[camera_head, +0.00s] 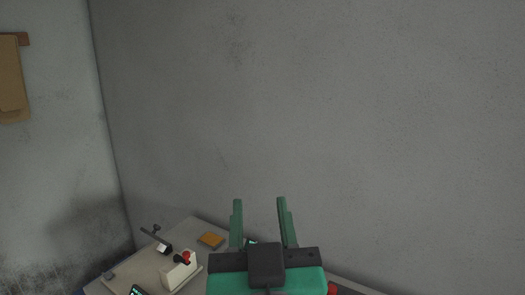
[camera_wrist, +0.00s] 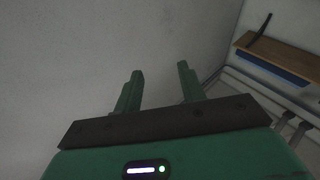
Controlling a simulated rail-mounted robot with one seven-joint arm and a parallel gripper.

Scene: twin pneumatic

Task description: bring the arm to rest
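My green gripper (camera_head: 259,205) stands at the lower middle of the head view, its two fingers pointing up and apart. It is open, with nothing between the fingers. The wrist view also shows my gripper (camera_wrist: 160,72), with the bare grey wall behind the gap. The gripper body hides part of the bench below it in the head view.
A bench (camera_head: 190,228) at the lower left carries a cream block with a red knob (camera_head: 180,268), a black-handled part (camera_head: 157,240) and an orange-brown block (camera_head: 211,240). Grey walls (camera_head: 330,120) rise behind. A wooden shelf (camera_wrist: 285,60) shows at the wrist view's right.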

